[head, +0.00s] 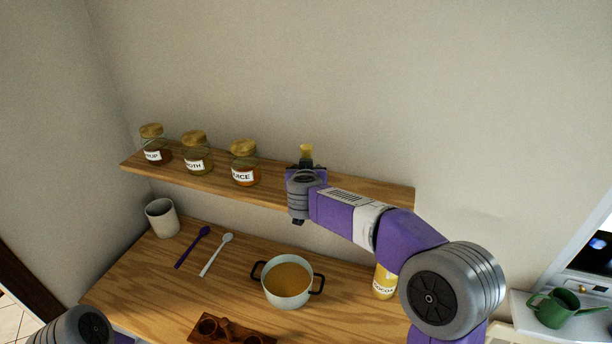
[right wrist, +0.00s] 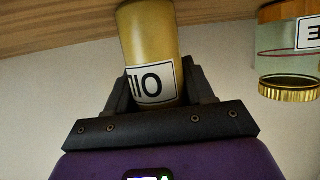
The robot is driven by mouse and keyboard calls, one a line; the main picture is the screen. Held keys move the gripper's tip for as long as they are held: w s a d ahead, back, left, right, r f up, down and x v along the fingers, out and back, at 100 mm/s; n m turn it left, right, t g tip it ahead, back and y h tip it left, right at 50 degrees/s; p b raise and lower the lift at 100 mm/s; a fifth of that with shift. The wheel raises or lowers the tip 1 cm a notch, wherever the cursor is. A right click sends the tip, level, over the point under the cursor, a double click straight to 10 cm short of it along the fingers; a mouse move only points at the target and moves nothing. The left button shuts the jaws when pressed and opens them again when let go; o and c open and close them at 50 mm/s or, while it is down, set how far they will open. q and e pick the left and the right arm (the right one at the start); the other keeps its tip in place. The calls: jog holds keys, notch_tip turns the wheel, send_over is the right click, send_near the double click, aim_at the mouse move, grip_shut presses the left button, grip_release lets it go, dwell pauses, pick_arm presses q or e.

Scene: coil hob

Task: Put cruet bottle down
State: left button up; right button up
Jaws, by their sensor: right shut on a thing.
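The cruet bottle (head: 306,151) is yellow, and its top shows above my right gripper (head: 305,166) at the wooden shelf in the head view. In the right wrist view my right gripper (right wrist: 154,88) is shut on the bottle (right wrist: 150,40), with a finger on each side of its white label. That view is upside down, and the bottle's end reaches the shelf's edge in the picture. I cannot tell whether it touches the shelf. My left gripper is out of view.
Three labelled jars stand on the shelf (head: 345,191), the juice jar (head: 245,163) nearest my right gripper. Below are a pot of soup (head: 288,282), a yellow cocoa container (head: 384,282), a cup (head: 162,218) and two spoons. The shelf's right part looks clear.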

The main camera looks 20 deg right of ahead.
jog(key=shift+r, duration=0.15)
jog(key=shift+f, duration=0.2)
jog(key=o, duration=1.2)
jog(key=shift+r, duration=0.15)
jog(key=shift+s+a+r, duration=0.1)
jog(key=shift+s+r, duration=0.1)
jog(key=shift+s, duration=0.05)
jog(key=v, duration=1.1)
jog(key=shift+s+a+p, duration=0.1)
jog(key=shift+s+p, duration=0.2)
jog(key=shift+p, duration=0.05)
